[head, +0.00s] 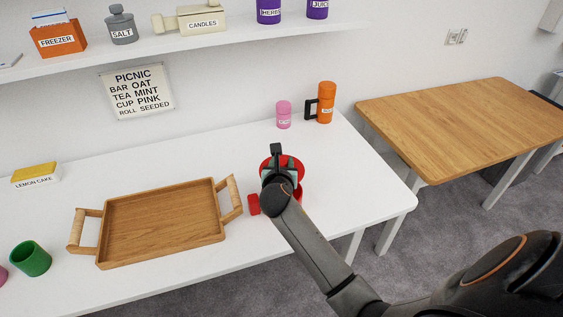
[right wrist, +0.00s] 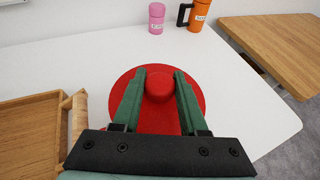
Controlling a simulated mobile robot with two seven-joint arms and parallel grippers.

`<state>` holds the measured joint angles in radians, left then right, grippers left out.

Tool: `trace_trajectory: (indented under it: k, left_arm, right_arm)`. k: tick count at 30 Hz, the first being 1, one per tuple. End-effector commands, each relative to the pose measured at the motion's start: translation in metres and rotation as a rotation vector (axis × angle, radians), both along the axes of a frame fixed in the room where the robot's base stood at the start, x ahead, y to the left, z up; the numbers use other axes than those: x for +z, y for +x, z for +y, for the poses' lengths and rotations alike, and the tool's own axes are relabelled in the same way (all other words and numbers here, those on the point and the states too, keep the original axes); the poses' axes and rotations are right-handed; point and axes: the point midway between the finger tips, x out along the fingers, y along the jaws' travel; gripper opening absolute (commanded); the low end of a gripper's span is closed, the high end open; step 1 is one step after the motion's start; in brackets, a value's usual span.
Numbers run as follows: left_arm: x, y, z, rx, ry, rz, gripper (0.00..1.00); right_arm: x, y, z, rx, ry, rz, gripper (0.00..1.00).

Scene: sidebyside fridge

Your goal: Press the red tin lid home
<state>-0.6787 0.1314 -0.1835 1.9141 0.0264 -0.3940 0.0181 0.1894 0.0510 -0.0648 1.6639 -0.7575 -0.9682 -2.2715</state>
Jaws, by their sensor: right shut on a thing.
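The round red tin lid (head: 290,158) is under my right gripper (head: 277,168) in the head view. In the right wrist view the lid (right wrist: 190,100) is a wide red disc with a round knob (right wrist: 159,86). The green fingers of my right gripper (right wrist: 160,80) are shut on the knob, one on each side. Part of the red tin (head: 298,190) shows below the lid, mostly hidden by my gripper and wrist. I cannot tell whether the lid is seated or slightly raised. My left gripper is not in view.
A pink container (head: 284,114) and an orange flask (head: 326,102) stand behind. A green cup (head: 31,258) is far left. The white table (head: 375,180) is clear right of the tin.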

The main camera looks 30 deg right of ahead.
Motion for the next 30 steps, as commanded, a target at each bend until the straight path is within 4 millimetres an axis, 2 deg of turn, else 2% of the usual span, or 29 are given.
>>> trace_trajectory:
  k: [15,30]
  left_arm:
    - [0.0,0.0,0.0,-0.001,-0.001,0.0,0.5]
    - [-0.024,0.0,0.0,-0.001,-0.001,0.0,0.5]
  right_arm:
    - [0.0,0.0,-0.001,0.012,-0.002,-0.001,0.02]
    - [-0.047,0.0,0.0,0.01,-0.001,0.001,0.02]
